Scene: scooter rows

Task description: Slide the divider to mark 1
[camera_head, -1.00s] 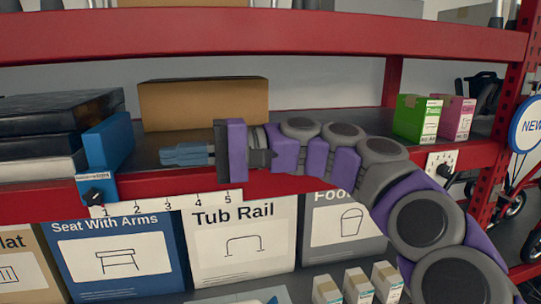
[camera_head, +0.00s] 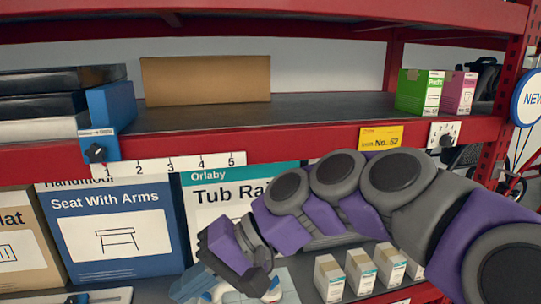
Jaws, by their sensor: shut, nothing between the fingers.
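The blue divider (camera_head: 111,104) stands upright at the left of the upper shelf, beside the stack of dark boxes. Its front bracket hangs over the red shelf edge and carries a black knob (camera_head: 96,153). A white scale strip (camera_head: 185,165) with marks 1 to 5 runs along the edge. The bracket is at the strip's left end, just above mark 1; the exact alignment is hard to tell. My gripper (camera_head: 188,286) is shut and empty, low in front of the lower boxes, below and right of the divider, apart from it.
A brown carton (camera_head: 205,80) stands at the back of the upper shelf. Green (camera_head: 418,92) and pink (camera_head: 459,93) boxes stand at its right. The shelf between is bare. Below are a Seat With Arms box (camera_head: 118,235) and small cartons (camera_head: 360,270).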

